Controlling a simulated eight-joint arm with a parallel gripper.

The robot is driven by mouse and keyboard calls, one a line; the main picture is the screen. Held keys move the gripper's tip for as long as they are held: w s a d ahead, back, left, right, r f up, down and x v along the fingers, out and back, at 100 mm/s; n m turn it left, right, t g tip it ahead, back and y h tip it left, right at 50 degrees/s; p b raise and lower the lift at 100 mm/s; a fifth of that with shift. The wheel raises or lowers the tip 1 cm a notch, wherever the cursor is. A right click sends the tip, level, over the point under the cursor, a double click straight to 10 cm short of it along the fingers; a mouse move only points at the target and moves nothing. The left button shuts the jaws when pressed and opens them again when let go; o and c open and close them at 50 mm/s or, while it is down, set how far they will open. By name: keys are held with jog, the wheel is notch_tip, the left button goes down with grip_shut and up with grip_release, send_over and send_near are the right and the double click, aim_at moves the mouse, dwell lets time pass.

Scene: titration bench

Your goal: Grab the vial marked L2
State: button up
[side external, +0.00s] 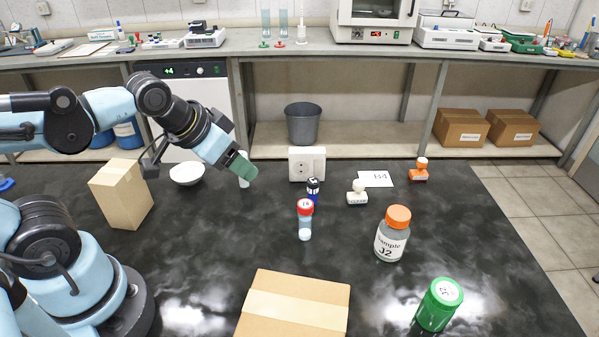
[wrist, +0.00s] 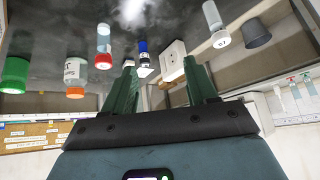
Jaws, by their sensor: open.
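Several small vials stand on the dark bench. A red-capped vial (side external: 305,222) stands mid-bench and shows in the wrist view (wrist: 103,42). A blue vial with a dark cap (side external: 313,190) stands just behind it, also in the wrist view (wrist: 143,48). A white-capped vial (side external: 244,182) is partly hidden behind my gripper; the wrist view shows it (wrist: 214,22) with a mark on its cap. The cap marks are too small to read surely, so I cannot tell which is L2. My gripper (side external: 248,172) is open and empty above the bench, fingers apart in the wrist view (wrist: 160,66).
A socket box (side external: 307,163), white stamp (side external: 357,194), orange stamp (side external: 419,170) and card (side external: 376,179) stand behind. A J2 sample jar (side external: 391,236) and green-capped jar (side external: 438,305) are right. Cartons (side external: 122,196) (side external: 292,305) and a white bowl (side external: 187,173) flank clear bench.

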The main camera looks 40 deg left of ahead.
jog(key=m, duration=0.1)
jog(key=m+g+y, duration=0.4)
jog(key=m+y, duration=0.9)
jog(key=m, duration=0.6)
send_over(316, 189)
jog(key=d, duration=0.2)
notch_tip(316, 189, down, 5)
jog(key=f, duration=0.6)
jog(key=shift+s+a+f, duration=0.1)
jog(key=shift+a+f, duration=0.1)
jog(key=shift+f, duration=0.05)
jog(key=x, duration=0.5)
jog(key=shift+r, duration=0.1)
jog(key=c, duration=1)
jog(key=shift+r, duration=0.1)
